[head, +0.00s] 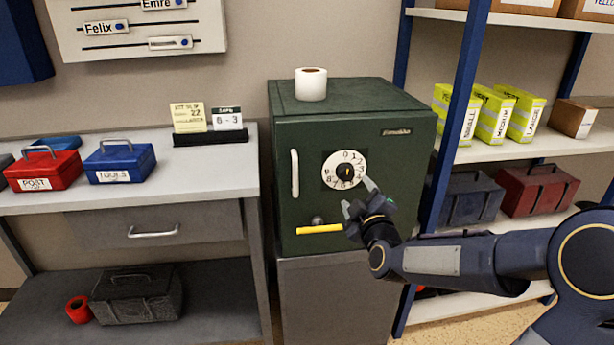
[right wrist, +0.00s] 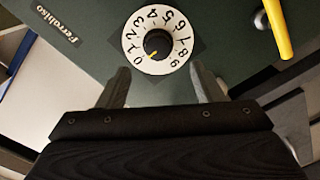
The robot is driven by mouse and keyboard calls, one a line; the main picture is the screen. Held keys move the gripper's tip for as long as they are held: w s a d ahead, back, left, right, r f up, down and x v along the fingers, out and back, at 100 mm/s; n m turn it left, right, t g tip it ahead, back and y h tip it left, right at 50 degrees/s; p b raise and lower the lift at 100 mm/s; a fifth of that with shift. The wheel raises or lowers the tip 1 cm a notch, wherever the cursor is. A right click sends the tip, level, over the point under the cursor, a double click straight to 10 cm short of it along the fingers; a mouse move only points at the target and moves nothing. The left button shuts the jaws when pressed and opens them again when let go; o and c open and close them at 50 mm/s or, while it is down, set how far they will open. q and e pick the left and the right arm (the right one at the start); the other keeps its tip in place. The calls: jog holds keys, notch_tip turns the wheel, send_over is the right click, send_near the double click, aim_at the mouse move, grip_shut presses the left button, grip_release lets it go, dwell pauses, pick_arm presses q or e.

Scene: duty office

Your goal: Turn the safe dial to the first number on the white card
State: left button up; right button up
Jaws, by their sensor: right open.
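The safe dial (head: 345,170) is a white numbered disc with a black knob on the front of the dark green safe (head: 395,180). In the right wrist view the dial (right wrist: 157,42) shows digits 0 to 9, and a short yellow mark on the knob points roughly toward 0. The white card (head: 228,119) stands in a black holder on the desk; its small print looks like "6 - 3". My right gripper (head: 358,197) is open and empty, just below and right of the dial. In the wrist view its fingertips (right wrist: 162,80) are apart, with the dial ahead between them.
A yellow handle (head: 320,229) sticks out low on the safe door, left of my right gripper. A pale upright bar (head: 295,173) is on the door's left. A yellow card (head: 188,116) stands beside the white one. Shelves (head: 540,148) stand at right.

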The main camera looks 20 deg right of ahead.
aim_at(347, 176)
jog(key=x, duration=0.8)
jog(key=shift+w+r, duration=0.1)
jog(key=shift+w, duration=0.2)
jog(key=c, duration=1)
jog(key=shift+o, duration=0.2)
